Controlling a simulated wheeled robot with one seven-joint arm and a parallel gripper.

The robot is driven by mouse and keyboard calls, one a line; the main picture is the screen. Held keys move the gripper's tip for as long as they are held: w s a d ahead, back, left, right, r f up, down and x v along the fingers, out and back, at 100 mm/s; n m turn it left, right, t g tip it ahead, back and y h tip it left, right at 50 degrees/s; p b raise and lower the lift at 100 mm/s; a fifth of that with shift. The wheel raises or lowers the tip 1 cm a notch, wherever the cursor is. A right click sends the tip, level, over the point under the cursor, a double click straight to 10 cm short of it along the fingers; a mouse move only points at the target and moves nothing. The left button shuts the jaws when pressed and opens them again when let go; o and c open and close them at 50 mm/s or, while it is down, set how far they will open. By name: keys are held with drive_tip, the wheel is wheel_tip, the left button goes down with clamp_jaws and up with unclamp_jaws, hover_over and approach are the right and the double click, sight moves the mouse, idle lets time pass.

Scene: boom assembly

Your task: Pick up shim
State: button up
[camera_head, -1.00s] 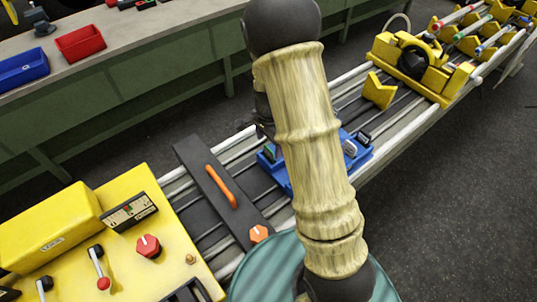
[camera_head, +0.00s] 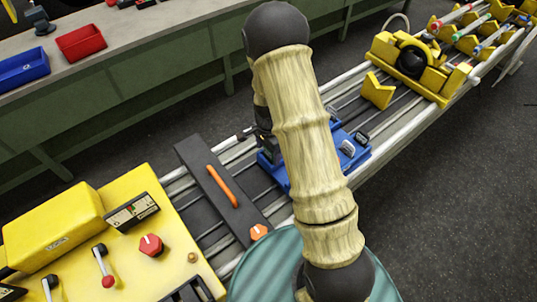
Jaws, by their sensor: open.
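A blue tray (camera_head: 357,159) sits on the rails, its middle hidden behind my arm. Small grey and dark pieces (camera_head: 347,147) stand in its right part; I cannot tell which of them is the shim. My gripper (camera_head: 268,150) is a dark shape, partly hidden by my arm, low at the left part of the blue tray. Its fingertips are too small and covered to make out clearly, and no held piece shows.
A dark plate with an orange handle (camera_head: 222,186) crosses the rails left of the tray. A yellow control box (camera_head: 60,225) is at the lower left. A yellow machine (camera_head: 420,65) stands farther right. Red (camera_head: 80,42) and blue (camera_head: 22,68) bins are on the bench.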

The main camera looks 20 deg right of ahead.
drive_tip(key=shift+c, duration=0.4)
drive_tip(key=c, duration=0.9)
wheel_tip(320, 180, up, 10)
drive_tip(key=shift+r+b, duration=0.1)
drive_tip(key=shift+b, duration=0.9)
